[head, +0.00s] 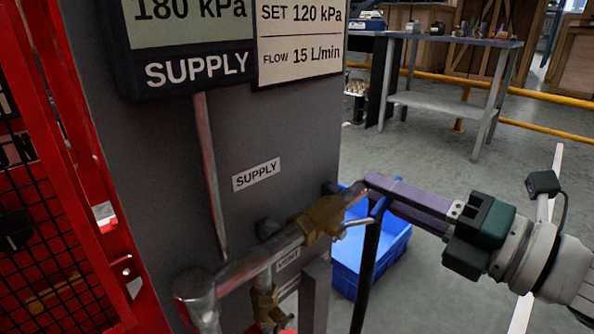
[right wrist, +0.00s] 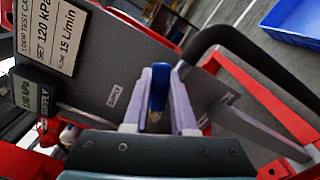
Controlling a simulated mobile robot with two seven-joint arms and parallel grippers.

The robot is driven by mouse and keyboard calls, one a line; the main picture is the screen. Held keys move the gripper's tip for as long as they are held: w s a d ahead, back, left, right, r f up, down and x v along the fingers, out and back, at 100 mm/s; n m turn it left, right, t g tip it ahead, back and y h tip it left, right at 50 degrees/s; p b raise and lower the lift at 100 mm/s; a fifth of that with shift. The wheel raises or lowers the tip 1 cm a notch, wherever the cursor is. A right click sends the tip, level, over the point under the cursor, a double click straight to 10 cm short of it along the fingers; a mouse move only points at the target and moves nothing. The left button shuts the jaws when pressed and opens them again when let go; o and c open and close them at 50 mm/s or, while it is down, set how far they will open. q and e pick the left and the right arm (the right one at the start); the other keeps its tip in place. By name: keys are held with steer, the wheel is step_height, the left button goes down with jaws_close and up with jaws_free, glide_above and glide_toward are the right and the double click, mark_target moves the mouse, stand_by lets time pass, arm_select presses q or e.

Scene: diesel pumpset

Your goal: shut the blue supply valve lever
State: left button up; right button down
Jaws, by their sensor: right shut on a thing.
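The blue supply valve lever (right wrist: 157,92) stands between the two pale fingers of my right gripper (right wrist: 162,72) in the right wrist view. In the head view my right gripper (head: 372,186) comes in from the right with its fingertips at the outer end of the brass supply valve (head: 322,216). The gripper is shut on the lever. The valve sits on a grey horizontal pipe below the SUPPLY label (head: 256,174). My left gripper is not in view.
The grey panel (head: 280,130) carries a display (head: 190,40) reading 180 kPa and a card (head: 300,40) reading SET 120 kPa. A second brass valve (head: 265,305) is lower down. A red mesh guard (head: 50,220) stands left. A blue crate (head: 345,280) lies on the floor behind.

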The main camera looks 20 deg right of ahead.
mark_target(378, 206)
steer(key=n, duration=0.1)
steer(key=r+n, duration=0.1)
steer(key=a+r+n+p, duration=0.1)
steer(key=shift+s+a+n, duration=0.1)
steer(key=shift+s+n, duration=0.15)
steer(key=shift+n, duration=0.15)
steer(key=n, duration=0.1)
steer(key=a+r+n, duration=0.1)
steer(key=shift+s+a+n, duration=0.1)
steer(key=shift+s+n, duration=0.15)
steer(key=shift+n, duration=0.15)
steer(key=shift+s+a+r+n, duration=0.15)
steer(key=shift+a+n, duration=0.2)
steer(key=shift+n, duration=0.25)
steer(key=shift+s+a+r+n, duration=0.15)
steer(key=shift+a+n, duration=0.15)
steer(key=shift+n, duration=0.3)
steer(key=shift+s+a+r+n+b, duration=0.1)
steer(key=shift+s+a+n+b, duration=0.1)
steer(key=shift+a+n, duration=0.45)
steer(key=shift+s+a+r+n+b, duration=0.15)
steer(key=shift+a+n+b, duration=0.1)
steer(key=shift+n, duration=0.8)
steer(key=c, duration=0.7)
jaws_free()
